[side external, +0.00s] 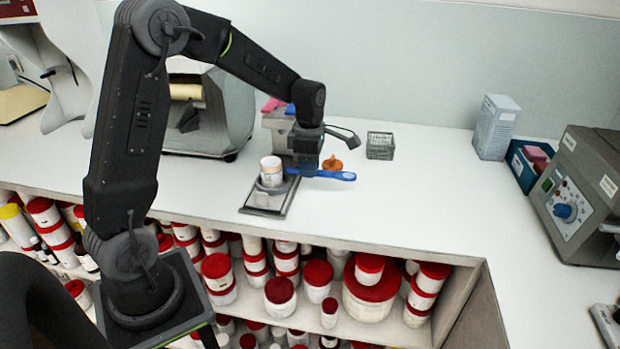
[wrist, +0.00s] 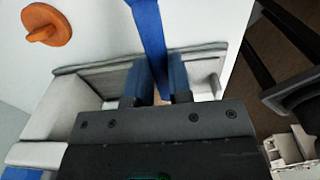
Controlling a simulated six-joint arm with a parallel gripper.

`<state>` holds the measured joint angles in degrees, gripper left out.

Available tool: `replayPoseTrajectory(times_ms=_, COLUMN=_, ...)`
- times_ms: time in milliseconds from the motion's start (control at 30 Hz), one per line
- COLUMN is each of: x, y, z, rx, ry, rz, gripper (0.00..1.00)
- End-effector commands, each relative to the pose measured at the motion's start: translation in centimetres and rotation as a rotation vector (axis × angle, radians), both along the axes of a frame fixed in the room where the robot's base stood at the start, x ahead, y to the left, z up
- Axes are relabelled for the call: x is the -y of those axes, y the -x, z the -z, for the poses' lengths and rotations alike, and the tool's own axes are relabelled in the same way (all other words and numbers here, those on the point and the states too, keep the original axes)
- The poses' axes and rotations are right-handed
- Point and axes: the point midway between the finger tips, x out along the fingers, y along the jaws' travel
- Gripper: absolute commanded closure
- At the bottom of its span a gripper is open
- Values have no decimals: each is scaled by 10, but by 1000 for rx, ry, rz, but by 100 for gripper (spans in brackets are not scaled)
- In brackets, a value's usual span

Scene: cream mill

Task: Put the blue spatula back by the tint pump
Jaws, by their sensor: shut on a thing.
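The blue spatula (side external: 338,175) is held roughly level above the worktop, its blue end pointing right in the side view. It also shows in the wrist view (wrist: 150,30), running up from between the fingers. My gripper (side external: 303,170) is shut on it; the fingertips (wrist: 160,88) flank it in the wrist view. A grey dispenser-like unit (side external: 272,212), perhaps the tint pump, stands beside and partly behind my gripper, with a white cup (side external: 271,172) on its base. The spatula's other end is near the cup; whether they touch is unclear.
An orange disc-shaped thing (side external: 333,163) lies just behind the spatula and shows in the wrist view (wrist: 48,25). A grey wire basket (side external: 380,146) stands to the right. The worktop right of the spatula (side external: 420,205) is clear; shelves of red-lidded tubs lie below its front edge.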

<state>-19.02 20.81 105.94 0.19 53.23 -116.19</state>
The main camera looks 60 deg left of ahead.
Motion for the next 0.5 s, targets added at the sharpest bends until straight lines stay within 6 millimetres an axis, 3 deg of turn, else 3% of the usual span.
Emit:
replayPoseTrajectory(times_ms=200, x=0, y=1, z=30, rx=-5, ry=1, rz=1, gripper=100)
replayPoseTrajectory(times_ms=500, x=0, y=0, z=32, rx=-2, ry=-1, rz=1, gripper=100)
